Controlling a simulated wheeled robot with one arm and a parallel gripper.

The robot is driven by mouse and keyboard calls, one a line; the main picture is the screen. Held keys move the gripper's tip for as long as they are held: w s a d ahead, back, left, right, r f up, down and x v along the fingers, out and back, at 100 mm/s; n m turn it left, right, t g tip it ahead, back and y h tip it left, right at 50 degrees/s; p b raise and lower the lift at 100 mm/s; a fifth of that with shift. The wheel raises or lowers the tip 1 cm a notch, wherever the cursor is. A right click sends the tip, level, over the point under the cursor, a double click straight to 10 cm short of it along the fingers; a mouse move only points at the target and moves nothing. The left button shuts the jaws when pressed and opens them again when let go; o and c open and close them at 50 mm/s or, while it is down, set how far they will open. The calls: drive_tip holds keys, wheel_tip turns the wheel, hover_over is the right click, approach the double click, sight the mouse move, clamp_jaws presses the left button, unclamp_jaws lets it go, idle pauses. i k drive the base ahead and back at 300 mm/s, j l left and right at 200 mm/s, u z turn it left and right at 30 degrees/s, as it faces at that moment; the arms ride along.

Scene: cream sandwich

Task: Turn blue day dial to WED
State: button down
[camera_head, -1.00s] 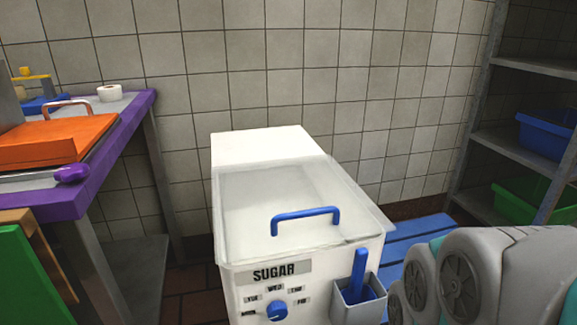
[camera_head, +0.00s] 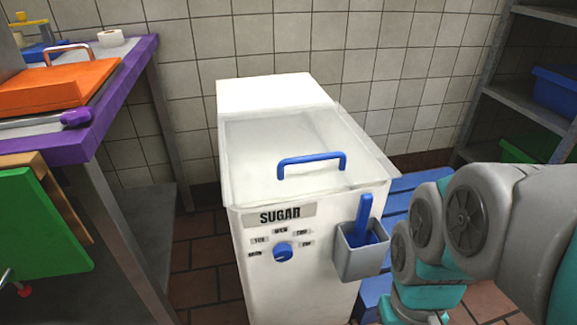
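The blue day dial (camera_head: 283,252) is on the front of a white bin labelled SUGAR (camera_head: 281,214). Small day labels arc around the dial, with the WED label (camera_head: 281,231) at the top, just above it. A light mark shows on the dial, but which day it points to is too small to tell. My arm enters from the right, to the right of the bin. My gripper is not clearly visible; the arm's lower end runs out of the bottom of the picture.
A grey holder (camera_head: 362,257) with a blue scoop handle sticks out right of the dial. The bin's clear lid has a blue handle (camera_head: 312,160). A purple-edged table (camera_head: 88,148) stands left, a shelf (camera_head: 518,98) right. Floor left of the bin is clear.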

sight(282, 251)
drive_tip(key=k+j+u, duration=0.25)
drive_tip(key=k+j, duration=0.35)
drive_tip(key=k+j+u, duration=0.2)
drive_tip(key=k+j, duration=0.35)
drive_tip(key=j, duration=0.15)
